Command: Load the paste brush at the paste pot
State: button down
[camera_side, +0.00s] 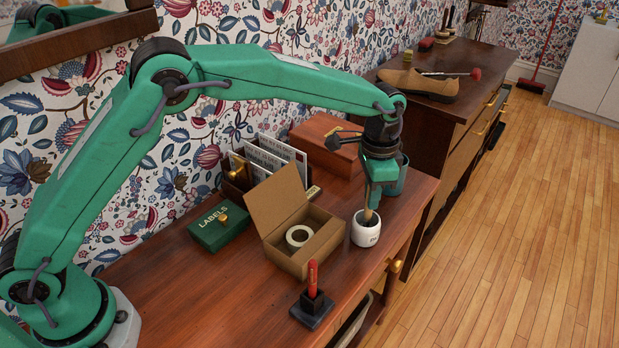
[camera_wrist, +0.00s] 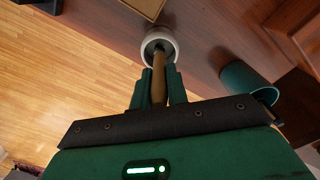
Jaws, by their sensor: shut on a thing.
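The paste pot (camera_side: 364,234) is a small white cup with dark lettering, standing on the wooden desk near its front edge. In the wrist view the white pot (camera_wrist: 158,42) is at the top centre. My gripper (camera_side: 372,186) is directly above the pot and points down. It is shut on the paste brush (camera_side: 368,212), whose brown wooden handle (camera_wrist: 158,82) shows between the two green fingers in the wrist view. The brush's lower end reaches into the pot's mouth. Its bristles are hidden, and I cannot tell how deep they are.
A green cup (camera_wrist: 248,82) stands close beside my gripper. An open cardboard box (camera_side: 302,240) with a tape roll (camera_side: 299,236) is left of the pot.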

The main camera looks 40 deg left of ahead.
jog(key=shift+f, duration=0.45)
dwell(0.9)
jog(key=shift+r, duration=0.2)
jog(key=shift+r, duration=3.35)
jog(key=s+a+r+n, duration=0.2)
jog(key=a+r, duration=0.6)
jog(key=a, duration=0.4)
jog(key=s+a+r+n, duration=0.3)
jog(key=a+r, duration=0.5)
jog(key=a, duration=0.5)
jog(key=shift+s+r+n, duration=0.15)
jog(key=shift+s+n, duration=0.05)
jog(key=shift+n, duration=0.1)
